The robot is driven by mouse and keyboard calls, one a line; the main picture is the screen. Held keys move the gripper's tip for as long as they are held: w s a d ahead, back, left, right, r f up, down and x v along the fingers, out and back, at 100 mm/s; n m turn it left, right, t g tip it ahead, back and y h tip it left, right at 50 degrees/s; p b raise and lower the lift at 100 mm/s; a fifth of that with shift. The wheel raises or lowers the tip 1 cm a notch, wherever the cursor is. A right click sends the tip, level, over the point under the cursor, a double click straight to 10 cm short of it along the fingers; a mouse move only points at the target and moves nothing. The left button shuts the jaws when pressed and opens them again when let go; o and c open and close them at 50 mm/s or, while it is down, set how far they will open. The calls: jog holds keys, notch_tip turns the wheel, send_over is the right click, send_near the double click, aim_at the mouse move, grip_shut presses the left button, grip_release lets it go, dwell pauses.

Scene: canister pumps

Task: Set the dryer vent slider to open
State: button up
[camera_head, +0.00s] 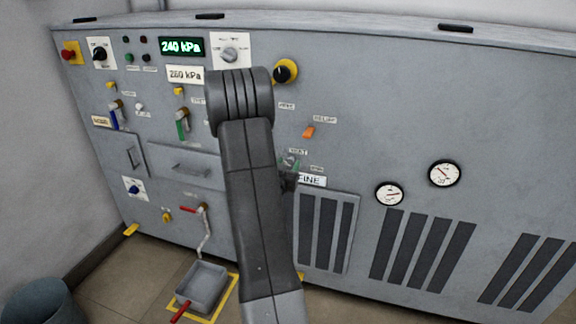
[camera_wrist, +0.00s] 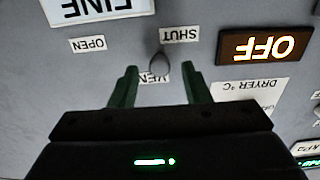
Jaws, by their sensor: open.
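In the wrist view, which shows the panel upside down, the vent slider's small dark knob (camera_wrist: 158,63) stands out from the grey panel. It is close to the SHUT label (camera_wrist: 179,35) and away from the OPEN label (camera_wrist: 87,44). The VENT label (camera_wrist: 155,78) is partly hidden behind the knob. My gripper (camera_wrist: 160,78) is open, its two green fingers on either side of the knob with gaps to both. I cannot tell how deep the fingertips reach. In the head view my arm hides most of the gripper, near the VENT label (camera_head: 298,152).
The FINE sign (camera_wrist: 98,8) is near the OPEN label. A lit OFF display (camera_wrist: 263,46) and a DRYER °C label (camera_wrist: 250,95) are on the other side. In the head view an orange RELIEF switch (camera_head: 308,132) and two gauges (camera_head: 389,194) (camera_head: 444,173) are on the panel.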

jog(key=shift+w+d, duration=0.1)
jog(key=shift+w, duration=0.2)
grip_shut()
jog(key=d+b, duration=0.1)
jog(key=s+d+b, duration=0.1)
jog(key=d, duration=0.1)
jog(key=d+b, duration=0.1)
jog(key=d, duration=0.1)
jog(key=shift+s+d+f, duration=0.1)
jog(key=shift+s+f, duration=0.05)
jog(key=shift+s, duration=0.2)
jog(key=shift+s+d+b, duration=0.15)
jog(key=shift+d+b, duration=0.2)
jog(key=shift+d, duration=0.05)
grip_release()
jog(key=shift+d, duration=0.15)
